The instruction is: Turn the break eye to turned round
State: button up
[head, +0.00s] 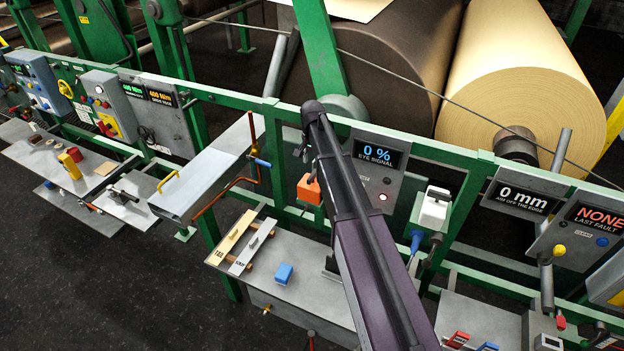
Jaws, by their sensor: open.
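The eye signal panel (378,170) stands in the middle of the head view. Its display reads 0 % and a small light glows below it. An orange box (309,190) is on the green frame just left of my arm, and a white box (434,207) is on the right of the panel. I cannot tell for sure which of them is the break eye, or which way it faces. My dark arm rises from the bottom and covers part of the panel and the space behind it. I cannot make out my gripper's fingers.
Green rails cross the view. Large dark and tan rolls (530,75) stand behind. A display at right (517,198) reads 0 mm, another (594,220) NONE. Open dark floor lies lower left.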

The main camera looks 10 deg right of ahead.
aim_at(313, 174)
jog(key=shift+f+b, duration=2.9)
jog(key=shift+f, duration=0.3)
grip_shut()
